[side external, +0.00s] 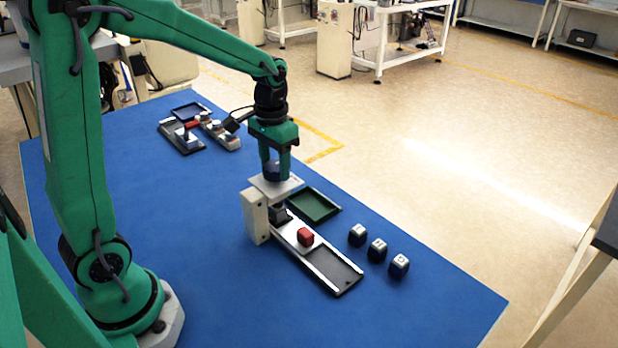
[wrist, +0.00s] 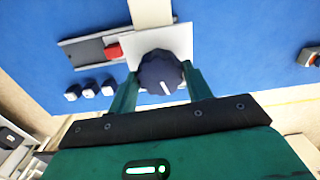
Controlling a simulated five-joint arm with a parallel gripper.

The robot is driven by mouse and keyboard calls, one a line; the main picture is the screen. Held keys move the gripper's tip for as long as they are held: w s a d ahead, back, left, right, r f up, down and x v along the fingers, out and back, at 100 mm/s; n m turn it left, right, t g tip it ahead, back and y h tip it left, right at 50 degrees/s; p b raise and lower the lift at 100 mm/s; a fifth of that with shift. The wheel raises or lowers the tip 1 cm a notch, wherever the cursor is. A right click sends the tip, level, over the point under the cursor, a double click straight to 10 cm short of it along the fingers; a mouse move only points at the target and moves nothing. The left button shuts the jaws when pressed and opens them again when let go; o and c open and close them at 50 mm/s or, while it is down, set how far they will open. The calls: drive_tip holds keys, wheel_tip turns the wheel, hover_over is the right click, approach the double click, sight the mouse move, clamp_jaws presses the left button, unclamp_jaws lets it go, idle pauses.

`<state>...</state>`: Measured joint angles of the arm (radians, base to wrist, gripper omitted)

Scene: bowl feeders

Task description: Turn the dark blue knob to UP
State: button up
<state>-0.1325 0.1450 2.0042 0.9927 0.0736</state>
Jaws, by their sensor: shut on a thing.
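The dark blue knob (wrist: 158,68) sits on a pale square plate (wrist: 178,40) in the wrist view. A white mark on the knob points toward the bottom of that view, slightly right. My gripper (wrist: 160,82) has one finger on each side of the knob and is shut on it. In the side view my gripper (side external: 275,165) points straight down over the plate (side external: 286,186), with the knob (side external: 271,170) partly hidden between the fingers. The plate tops a pale post (side external: 255,216). I cannot read any UP label.
A red block (side external: 305,236) lies on a grey track (side external: 330,268) below the plate. A green tray (side external: 314,205) is behind it. Several dark cubes with pale tops (side external: 378,249) stand right. Another feeder (side external: 181,137) is at the back left. The blue table's front is clear.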

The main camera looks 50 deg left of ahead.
sight(274, 165)
drive_tip(key=n, duration=0.6)
drive_tip(key=shift+n, duration=0.4)
drive_tip(key=o, duration=1)
drive_tip(key=shift+c, duration=0.2)
drive_tip(key=shift+r, duration=3.95)
drive_tip(key=s+d+m+t, duration=0.2)
drive_tip(key=s+m, duration=0.1)
drive_tip(key=s, duration=0.4)
drive_tip(key=s+d+r+m+t, duration=0.1)
drive_tip(key=s+d+m+t, duration=0.2)
drive_tip(key=s, duration=0.5)
drive_tip(key=shift+m+t, duration=0.3)
drive_tip(key=shift+m, duration=0.4)
